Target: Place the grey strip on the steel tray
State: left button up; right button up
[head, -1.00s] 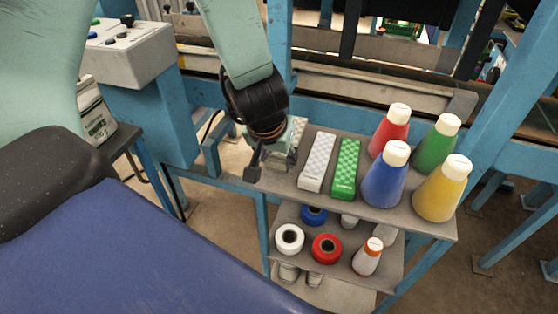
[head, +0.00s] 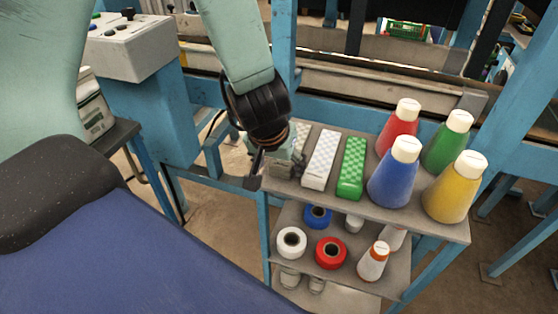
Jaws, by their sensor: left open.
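A pale grey-and-white checked strip (head: 320,160), which looks like the grey strip, lies on the top shelf of a small blue-framed rack. A green checked strip (head: 352,169) lies just to its right. My left gripper (head: 270,167) is open over the shelf's left end, pointing down, left of the pale strip and apart from it. Another pale block (head: 298,137) shows partly behind my left gripper; what it is I cannot tell. I cannot make out a steel tray. My right gripper is not in view.
Thread cones, red (head: 398,130), blue (head: 393,180), green (head: 447,145) and yellow (head: 454,190), stand right of the strips. Spools, including a red one (head: 331,253), lie on the lower shelf (head: 386,272). A control box (head: 130,45) stands at upper left.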

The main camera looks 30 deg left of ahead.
pick_arm(q)
jog(key=shift+w+f, duration=0.25)
jog(key=shift+w, duration=0.1)
jog(key=shift+f+b, duration=0.2)
jog(key=shift+b, duration=0.2)
jog(key=p+v, duration=0.5)
jog(key=v, duration=0.3)
jog(key=shift+s, duration=0.25)
